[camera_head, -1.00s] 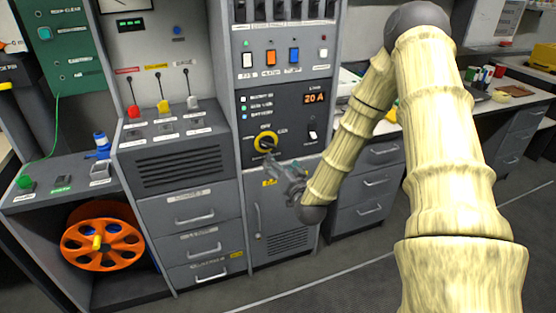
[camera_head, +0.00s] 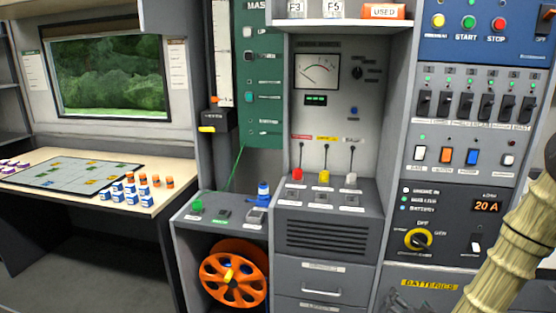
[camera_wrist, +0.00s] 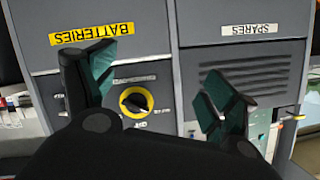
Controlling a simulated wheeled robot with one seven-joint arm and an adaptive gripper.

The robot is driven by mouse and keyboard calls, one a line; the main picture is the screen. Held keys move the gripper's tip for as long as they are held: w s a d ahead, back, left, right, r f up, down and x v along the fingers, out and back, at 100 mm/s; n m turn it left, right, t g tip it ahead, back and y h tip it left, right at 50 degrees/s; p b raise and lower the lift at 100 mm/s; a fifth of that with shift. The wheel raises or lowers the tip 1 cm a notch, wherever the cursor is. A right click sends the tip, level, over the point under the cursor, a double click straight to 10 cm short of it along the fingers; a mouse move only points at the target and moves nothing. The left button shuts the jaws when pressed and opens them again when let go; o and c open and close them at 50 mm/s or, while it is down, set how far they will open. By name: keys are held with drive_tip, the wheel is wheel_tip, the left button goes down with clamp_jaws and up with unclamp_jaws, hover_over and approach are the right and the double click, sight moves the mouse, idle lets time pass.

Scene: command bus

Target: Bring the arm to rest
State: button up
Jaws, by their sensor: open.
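My arm, with a pale, ringed, bamboo-like surface, shows at the lower right of the head view. In the wrist view, my gripper (camera_wrist: 158,95) has its two dark fingers with green pads spread wide, with nothing between them. The wrist picture is upside down and shows the yellow-ringed dial (camera_wrist: 136,102) between the fingers, apart from them as far as I can tell. In the head view that dial (camera_head: 418,241) is on the grey panel. Only a small grey part that may be my gripper shows at the bottom edge there.
The yellow BATTERIES label (camera_head: 429,283) is on the cabinet under the dial. Drawers (camera_head: 322,290) and a shelf with an orange reel (camera_head: 234,274) stand to the left. Further left is a table (camera_head: 155,205) with a map board (camera_head: 65,176) and small blue-white and orange pieces.

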drive_tip(key=s+a+f+n+g+y+p, duration=0.15)
drive_tip(key=s+a+f+g, duration=0.25)
drive_tip(key=s+a+f, duration=0.4)
drive_tip(key=s+a+f+n+g+y+p, duration=0.1)
drive_tip(key=s+a+f+n+g, duration=0.15)
drive_tip(key=s+f, duration=0.45)
drive_tip(key=s+a+f+n+g+p, duration=0.1)
drive_tip(key=s+a+g, duration=0.2)
drive_tip(key=s, duration=0.8)
drive_tip(key=s+a+f+g+p, duration=0.1)
drive_tip(key=s+a+g, duration=0.2)
drive_tip(key=s, duration=0.9)
drive_tip(key=shift+f+n+g+h+p, duration=0.2)
drive_tip(key=shift+n+g+h+p, duration=0.15)
drive_tip(key=shift+g, duration=0.4)
drive_tip(key=shift+w, duration=0.1)
